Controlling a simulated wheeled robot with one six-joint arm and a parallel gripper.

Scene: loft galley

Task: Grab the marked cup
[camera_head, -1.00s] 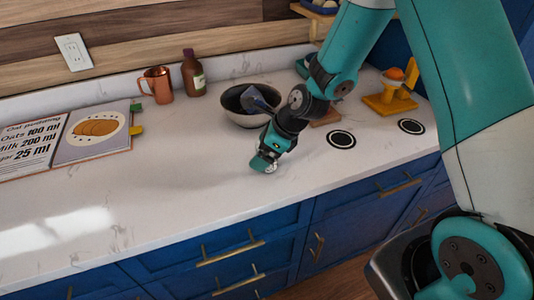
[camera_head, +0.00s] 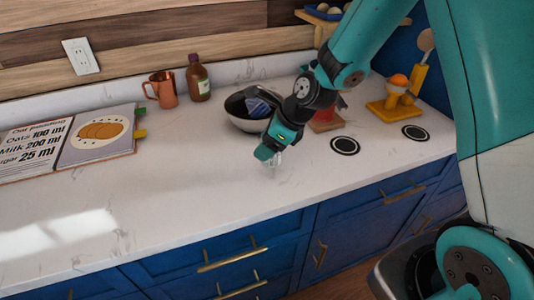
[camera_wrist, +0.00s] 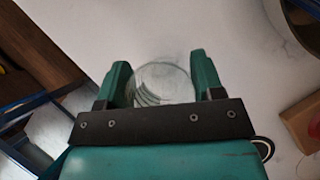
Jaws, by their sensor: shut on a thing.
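The cup is a small clear glass (camera_wrist: 160,82) with a round rim, between the two green fingers in the wrist view. Thin curved lines show on its wall. My gripper (camera_wrist: 160,68) is shut on it, with one finger on each side. In the head view the glass (camera_head: 273,162) shows faintly below my gripper (camera_head: 268,153), over the white counter near its front edge. I cannot tell whether its base touches the counter.
A copper mug (camera_head: 163,91), a brown bottle (camera_head: 198,80) and an open recipe book (camera_head: 70,170) lie left. A yellow stand (camera_head: 392,108) is right. The front-left counter is clear.

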